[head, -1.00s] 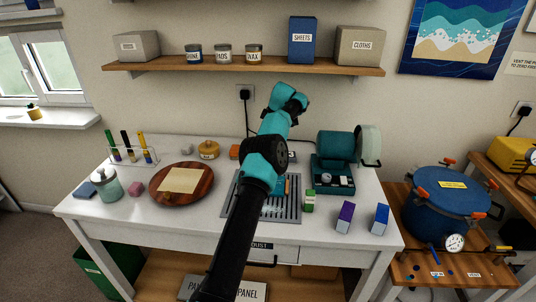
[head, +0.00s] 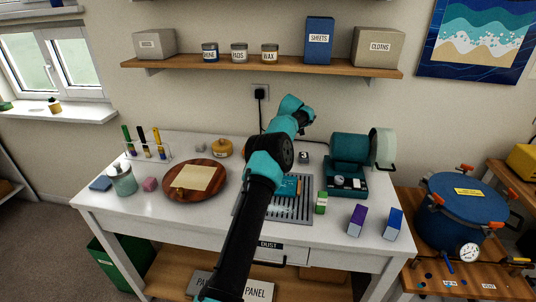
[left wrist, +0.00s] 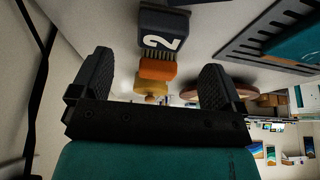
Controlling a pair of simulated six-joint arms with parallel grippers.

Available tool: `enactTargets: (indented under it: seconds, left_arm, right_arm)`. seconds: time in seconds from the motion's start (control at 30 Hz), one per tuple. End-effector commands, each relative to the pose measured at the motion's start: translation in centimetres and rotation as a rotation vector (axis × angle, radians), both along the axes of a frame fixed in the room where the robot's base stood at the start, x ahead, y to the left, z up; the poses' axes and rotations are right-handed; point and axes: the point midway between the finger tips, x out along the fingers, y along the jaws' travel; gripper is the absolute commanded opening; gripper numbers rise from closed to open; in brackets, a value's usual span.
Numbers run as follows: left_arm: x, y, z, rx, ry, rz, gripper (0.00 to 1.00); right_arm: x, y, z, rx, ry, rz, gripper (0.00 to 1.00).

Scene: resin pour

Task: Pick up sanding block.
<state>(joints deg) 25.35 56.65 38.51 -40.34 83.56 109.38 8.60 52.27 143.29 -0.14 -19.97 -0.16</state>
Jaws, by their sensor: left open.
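My left gripper (left wrist: 157,60) is open in the left wrist view, with one dark finger on each side. An orange block (left wrist: 157,69), which may be the sanding block, shows in the gap between the fingers; I cannot tell how far beyond the tips it is, and no contact shows. A dark block marked 2 (left wrist: 163,30) is just above it in that view. In the head view my left arm reaches over the table, its end (head: 300,112) near the back wall; its fingers are not clear there. The orange block is hidden behind the arm. My right gripper is not seen.
A slotted grille (head: 303,214) lies under the arm. A round wooden board (head: 172,192), yellow pot (head: 221,148) and tube rack (head: 148,152) are left.

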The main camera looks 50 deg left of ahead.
Motion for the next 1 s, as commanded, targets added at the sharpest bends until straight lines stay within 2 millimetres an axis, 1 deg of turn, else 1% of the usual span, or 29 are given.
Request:
enactTargets:
  seconds: [0.03,0.13,0.47,0.57,0.67,0.83,1.0]
  left_arm:
    - [-0.2,0.2,-0.6,0.000,0.001,0.000,0.94]
    - [-0.3,0.4,-1.2,0.000,0.000,0.001,0.94]
    - [-0.4,0.5,-1.4,0.001,-0.001,0.000,0.94]
    - [-0.5,0.6,-1.8,0.000,0.000,0.000,0.94]
    - [-0.8,0.9,-2.7,0.000,0.001,0.000,0.94]
    - [-1.5,1.6,-4.9,0.000,0.002,-0.001,0.94]
    - [-1.8,1.9,-6.1,0.001,-0.001,0.000,0.94]
  right_arm:
    - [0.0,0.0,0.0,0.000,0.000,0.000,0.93]
    - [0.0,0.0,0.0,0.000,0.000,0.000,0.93]
    - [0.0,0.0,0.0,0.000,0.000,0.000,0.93]
    - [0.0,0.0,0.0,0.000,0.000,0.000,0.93]
    - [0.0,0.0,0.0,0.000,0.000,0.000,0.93]
    - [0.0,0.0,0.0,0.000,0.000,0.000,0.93]
    - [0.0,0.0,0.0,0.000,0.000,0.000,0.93]
